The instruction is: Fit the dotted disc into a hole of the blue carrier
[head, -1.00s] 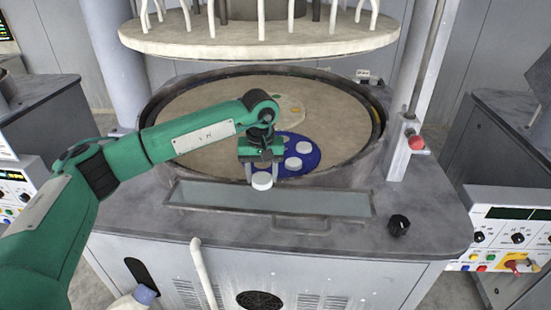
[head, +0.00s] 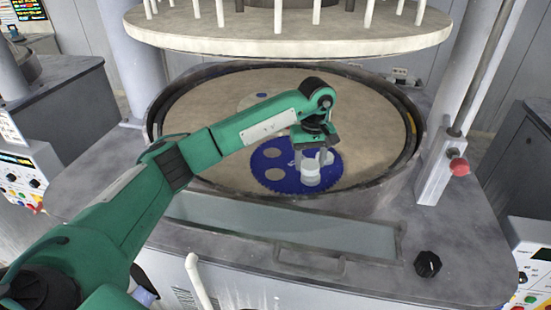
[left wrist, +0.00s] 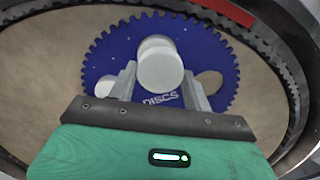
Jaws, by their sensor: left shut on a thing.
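The blue toothed carrier (head: 258,164) lies flat on the tan platen, with round holes in it. In the left wrist view the carrier (left wrist: 108,52) carries the printed word DISCS. My left gripper (head: 314,160) points down over its right part, shut on a white disc (head: 310,174). No dots can be made out on this disc, which also shows between the fingers in the left wrist view (left wrist: 159,71). A bare hole (head: 275,174) is left of the held disc. Whether the held disc touches the carrier is unclear. My right gripper is out of view.
The platen (head: 215,130) has a raised dark rim around it. A large pale upper plate (head: 290,45) hangs above the back.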

